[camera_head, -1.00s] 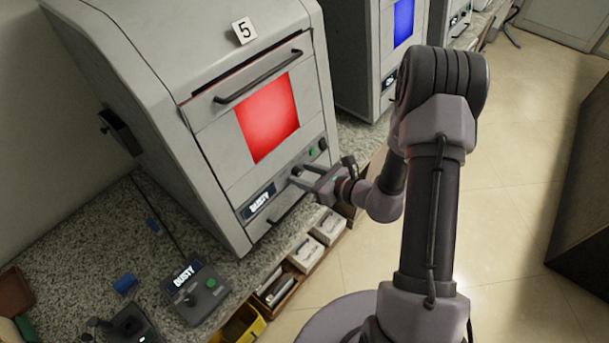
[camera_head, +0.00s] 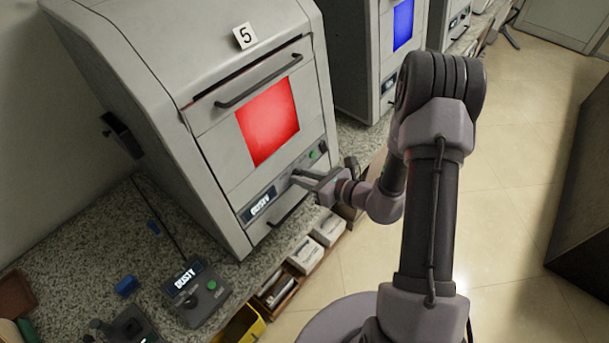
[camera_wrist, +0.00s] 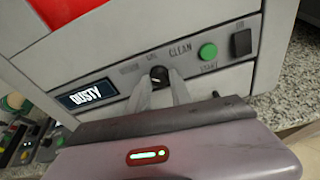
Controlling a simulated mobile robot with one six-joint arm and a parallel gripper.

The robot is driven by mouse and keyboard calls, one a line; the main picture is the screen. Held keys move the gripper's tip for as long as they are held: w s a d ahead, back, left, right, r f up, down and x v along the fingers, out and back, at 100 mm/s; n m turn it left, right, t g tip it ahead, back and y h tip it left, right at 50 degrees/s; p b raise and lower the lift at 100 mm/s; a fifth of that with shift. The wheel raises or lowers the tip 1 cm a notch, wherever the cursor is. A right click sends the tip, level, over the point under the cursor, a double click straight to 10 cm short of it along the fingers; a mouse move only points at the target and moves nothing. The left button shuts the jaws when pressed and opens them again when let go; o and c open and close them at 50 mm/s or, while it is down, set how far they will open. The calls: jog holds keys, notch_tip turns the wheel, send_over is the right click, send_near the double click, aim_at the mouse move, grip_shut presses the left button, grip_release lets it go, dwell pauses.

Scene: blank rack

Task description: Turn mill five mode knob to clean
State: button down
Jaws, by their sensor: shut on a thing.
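Mill five (camera_head: 180,45) is a grey cabinet with a "5" tag and a lit red window (camera_head: 268,122). Its mode knob (camera_wrist: 159,74), small and dark, sits on the front panel below a row of printed labels. The "CLEAN" label (camera_wrist: 180,48) is at the row's right; the other labels are too small to read surely. My gripper (camera_wrist: 160,82) has one finger on each side of the knob and is shut on it. The knob's pointer seems to point roughly up, at the middle label. In the head view my gripper (camera_head: 308,180) hides the knob.
A display reading "DUSTY" (camera_wrist: 86,94) is left of the knob. A green start button (camera_wrist: 208,51) and a dark switch (camera_wrist: 241,42) are to its right. A handle bar (camera_head: 258,78) crosses the mill's front. A separate control box (camera_head: 196,293) stands on the counter.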

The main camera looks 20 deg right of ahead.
jog(key=m+y+p, duration=0.1)
jog(key=m, duration=0.6)
jog(key=m+y+p, duration=0.1)
jog(key=m+p, duration=0.1)
jog(key=m, duration=0.5)
jog(key=m+y+p, duration=0.1)
jog(key=m+p, duration=0.1)
jog(key=m, duration=0.4)
jog(key=shift+m+t, duration=0.4)
jog(key=shift+m+y, duration=0.3)
jog(key=shift+m, duration=0.1)
jog(key=c, duration=1.2)
grip_release()
